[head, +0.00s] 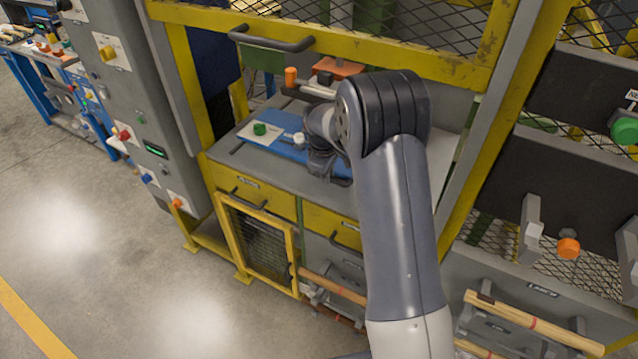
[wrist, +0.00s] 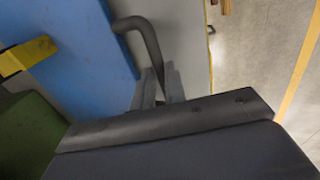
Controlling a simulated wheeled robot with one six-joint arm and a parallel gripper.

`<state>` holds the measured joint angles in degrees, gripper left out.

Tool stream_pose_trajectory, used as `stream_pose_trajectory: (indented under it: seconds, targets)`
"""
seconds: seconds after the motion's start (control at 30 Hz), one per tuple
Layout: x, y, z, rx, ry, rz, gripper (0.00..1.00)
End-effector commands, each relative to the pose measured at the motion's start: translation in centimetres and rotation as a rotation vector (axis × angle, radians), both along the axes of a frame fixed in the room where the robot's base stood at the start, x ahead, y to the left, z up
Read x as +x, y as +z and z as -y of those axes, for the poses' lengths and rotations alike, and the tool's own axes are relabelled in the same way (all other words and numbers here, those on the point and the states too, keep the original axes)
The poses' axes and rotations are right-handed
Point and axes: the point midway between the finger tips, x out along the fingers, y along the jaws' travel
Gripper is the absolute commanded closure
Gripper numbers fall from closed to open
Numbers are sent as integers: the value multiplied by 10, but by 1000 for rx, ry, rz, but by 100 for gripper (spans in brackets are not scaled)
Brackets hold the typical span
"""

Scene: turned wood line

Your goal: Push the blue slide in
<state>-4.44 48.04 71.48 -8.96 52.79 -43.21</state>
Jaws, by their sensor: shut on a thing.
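The blue slide (head: 278,143) lies flat on the grey bench top (head: 232,172) inside the yellow-framed machine. It also fills the upper left of the wrist view (wrist: 70,50). A dark bar handle (wrist: 150,38) stands at the slide's edge. My gripper (head: 320,166) is low at the front edge of the slide. In the wrist view its fingers (wrist: 158,88) are shut on the handle. In the head view my arm and gripper hide the gripped part of the handle and some of the slide.
A green knob (head: 260,129) on a white plate sits on the slide. An orange-ended lever (head: 291,77) is behind it. A raised mesh guard with a dark handle (head: 272,40) hangs above. Yellow drawers (head: 252,190) are below. The floor (head: 70,215) at left is clear.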

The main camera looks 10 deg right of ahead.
Motion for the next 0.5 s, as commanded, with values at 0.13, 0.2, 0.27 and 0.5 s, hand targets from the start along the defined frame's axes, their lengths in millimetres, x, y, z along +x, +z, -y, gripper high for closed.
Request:
stream_pose_trajectory:
  seconds: [0.13,0.2,0.27,0.5]
  targets:
    - [7,1,5,0,0,1,100]
    - [8,1,6,0,0,3,100]
    - [8,1,6,0,1,3,100]
    - [9,2,6,-2,1,7,86]
